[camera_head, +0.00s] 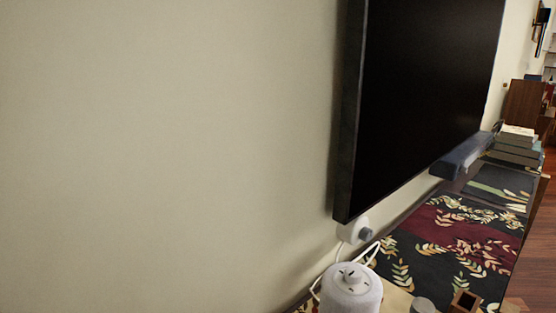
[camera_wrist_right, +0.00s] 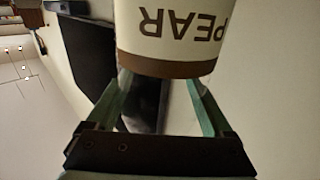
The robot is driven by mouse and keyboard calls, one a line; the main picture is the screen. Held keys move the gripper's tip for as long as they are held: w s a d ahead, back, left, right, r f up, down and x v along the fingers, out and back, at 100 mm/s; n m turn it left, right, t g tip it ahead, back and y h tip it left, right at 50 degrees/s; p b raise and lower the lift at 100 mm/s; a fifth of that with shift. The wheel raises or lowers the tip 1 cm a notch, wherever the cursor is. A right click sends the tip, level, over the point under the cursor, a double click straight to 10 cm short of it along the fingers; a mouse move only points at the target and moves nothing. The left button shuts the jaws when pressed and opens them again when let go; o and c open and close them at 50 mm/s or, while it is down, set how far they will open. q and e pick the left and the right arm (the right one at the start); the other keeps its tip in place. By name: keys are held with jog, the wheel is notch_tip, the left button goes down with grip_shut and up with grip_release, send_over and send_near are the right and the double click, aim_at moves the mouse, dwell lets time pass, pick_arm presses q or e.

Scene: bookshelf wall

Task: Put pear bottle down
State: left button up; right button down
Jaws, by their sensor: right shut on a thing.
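The pear bottle (camera_wrist_right: 172,35), cream with a brown band and brown PEAR lettering, fills the top middle of the right wrist view. Its lettering appears upside down there, and the picture's top edge cuts the bottle off. My right gripper (camera_wrist_right: 158,78) is shut on it, with one greenish finger at each side. Neither the bottle nor either gripper shows in the head view. My left gripper is in no view.
A long cabinet with a leaf-patterned runner (camera_head: 440,240) stands along the wall under a black television (camera_head: 430,90). The runner's middle is clear.

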jog(key=r+p, duration=0.1)
jog(key=a+r+p, duration=0.1)
jog(key=shift+s+a+r+p, duration=0.15)
jog(key=shift+r+p, duration=0.1)
jog(key=shift+p, duration=0.05)
notch_tip(320, 180, up, 8)
jog(key=p, duration=0.8)
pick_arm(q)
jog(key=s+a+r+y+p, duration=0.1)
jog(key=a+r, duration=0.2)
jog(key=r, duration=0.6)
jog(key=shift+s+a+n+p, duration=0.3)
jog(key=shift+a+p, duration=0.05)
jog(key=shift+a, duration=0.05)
pick_arm(e)
jog(key=shift+r, duration=0.8)
